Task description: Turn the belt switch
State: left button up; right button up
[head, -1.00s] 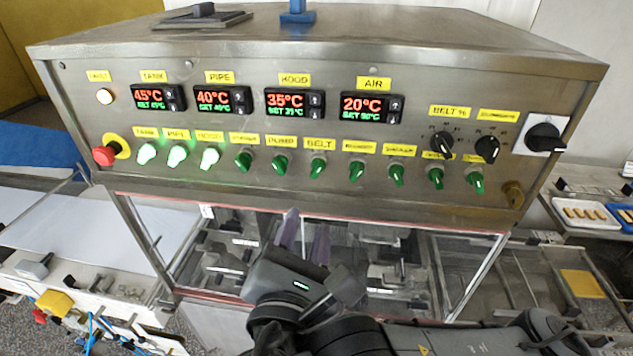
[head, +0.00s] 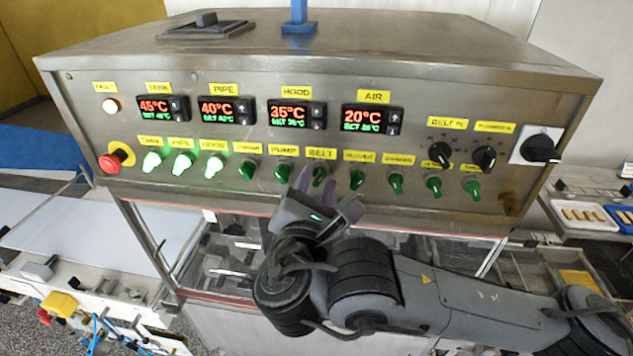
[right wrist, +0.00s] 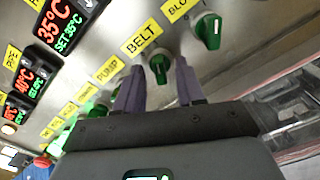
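The belt switch (head: 320,173) is a green rotary knob under the yellow BELT label (head: 321,153) on the steel control panel. It also shows in the right wrist view (right wrist: 159,64) as an unlit green knob. My right gripper (head: 316,184) is open in front of the panel, its two purple-grey fingers pointing up at the knob. In the right wrist view the fingertips stand on either side of the knob, with visible gaps between. Whether they reach its depth I cannot tell. My left gripper is not in view.
Similar green knobs sit on both sides, including the pump knob (head: 282,173) and the blower knob (head: 357,179). Three lit knobs and a red emergency stop (head: 111,162) are further left. Black dials (head: 440,153) are at the right. A glazed hood lies below the panel.

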jog(key=shift+w, duration=0.15)
jog(key=shift+c, duration=0.3)
grip_shut()
